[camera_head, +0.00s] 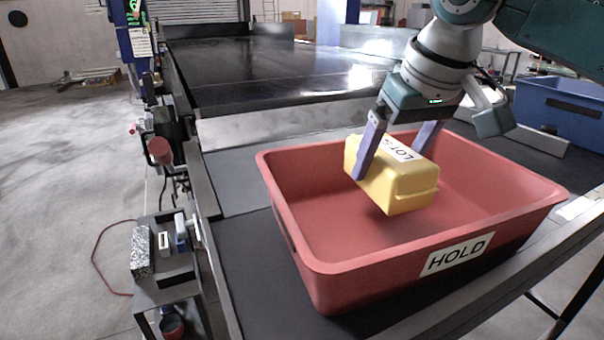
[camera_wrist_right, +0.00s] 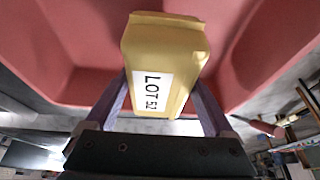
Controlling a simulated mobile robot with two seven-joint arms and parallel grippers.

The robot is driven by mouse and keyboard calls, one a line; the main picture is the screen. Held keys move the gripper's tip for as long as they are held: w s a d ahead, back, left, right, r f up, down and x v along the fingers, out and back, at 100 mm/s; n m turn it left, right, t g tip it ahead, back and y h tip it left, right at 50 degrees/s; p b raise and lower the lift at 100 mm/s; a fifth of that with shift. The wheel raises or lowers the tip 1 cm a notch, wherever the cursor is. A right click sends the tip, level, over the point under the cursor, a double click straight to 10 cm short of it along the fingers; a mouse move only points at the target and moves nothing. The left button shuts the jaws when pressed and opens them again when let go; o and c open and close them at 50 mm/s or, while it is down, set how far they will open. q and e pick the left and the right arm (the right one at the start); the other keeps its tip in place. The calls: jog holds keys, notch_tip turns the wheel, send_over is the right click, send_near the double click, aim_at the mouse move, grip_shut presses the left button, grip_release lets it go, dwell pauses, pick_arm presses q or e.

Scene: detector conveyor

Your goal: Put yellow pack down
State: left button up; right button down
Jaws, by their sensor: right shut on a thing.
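A yellow pack (camera_head: 400,184) with a white "LOT" label is held over the inside of a red bin (camera_head: 335,262) marked "HOLD". My right gripper (camera_head: 392,165) is shut on the pack, with one purple finger on each side of it. In the right wrist view the pack (camera_wrist_right: 165,50) sits between the fingers of the gripper (camera_wrist_right: 165,105), and its label reads "LOT 52". The red bin (camera_wrist_right: 80,45) fills the background there. The pack is tilted in the head view; whether its underside touches the bin floor I cannot tell. My left gripper is not in view.
The red bin stands on a dark surface (camera_head: 250,255) with a metal edge. A blue bin (camera_head: 565,112) stands at the right. A wide black conveyor (camera_head: 270,75) lies behind. A small stand with boxes (camera_head: 165,265) is at the lower left. The red bin's floor around the pack looks empty.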

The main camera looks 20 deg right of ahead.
aim_at(406, 161)
jog(key=shift+f, duration=3.45)
jog(key=shift+f, duration=0.15)
grip_release()
jog(key=shift+r, duration=0.3)
jog(key=v, duration=1.1)
jog(key=shift+s+r, duration=0.2)
jog(key=shift+r, duration=0.1)
